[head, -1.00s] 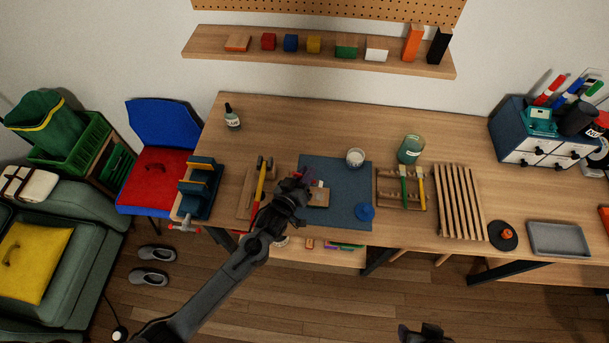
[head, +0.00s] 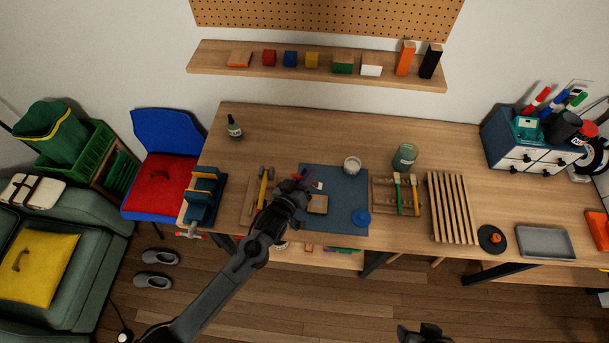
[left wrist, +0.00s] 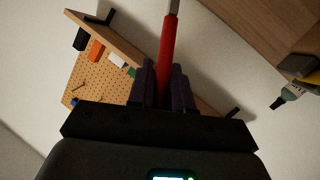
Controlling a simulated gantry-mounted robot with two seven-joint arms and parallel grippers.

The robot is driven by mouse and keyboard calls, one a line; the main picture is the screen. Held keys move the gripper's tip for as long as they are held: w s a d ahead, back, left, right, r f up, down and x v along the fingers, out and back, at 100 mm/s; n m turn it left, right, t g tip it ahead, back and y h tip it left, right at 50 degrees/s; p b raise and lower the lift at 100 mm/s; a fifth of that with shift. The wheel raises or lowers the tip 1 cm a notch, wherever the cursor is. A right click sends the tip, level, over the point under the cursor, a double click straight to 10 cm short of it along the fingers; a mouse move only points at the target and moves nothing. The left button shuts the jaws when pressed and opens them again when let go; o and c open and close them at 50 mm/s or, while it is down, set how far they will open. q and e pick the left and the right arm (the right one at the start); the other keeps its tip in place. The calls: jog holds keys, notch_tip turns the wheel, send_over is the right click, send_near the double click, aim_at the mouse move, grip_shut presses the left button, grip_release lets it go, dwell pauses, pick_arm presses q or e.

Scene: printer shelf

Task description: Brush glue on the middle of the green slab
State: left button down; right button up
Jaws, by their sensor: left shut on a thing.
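My left gripper (head: 297,190) is over the left part of the blue mat (head: 340,180). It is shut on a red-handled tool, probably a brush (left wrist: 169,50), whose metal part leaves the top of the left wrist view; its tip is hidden. A small tan-topped slab (head: 317,205) lies on the mat just right of the gripper; I cannot make out green on it. An open white pot (head: 352,165) stands at the mat's back edge, and a blue lid (head: 360,218) lies at its front right. My right gripper (head: 422,332) shows only partly at the bottom edge.
A wooden rack (head: 385,205) with green- and yellow-handled brushes stands right of the mat. A greenish jar (head: 404,157) is behind it, a slatted rack (head: 452,207) farther right. A dark bottle (head: 234,128) stands back left.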

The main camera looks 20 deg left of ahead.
dwell(0.5)
pick_arm(q)
jog(key=shift+f, duration=0.5)
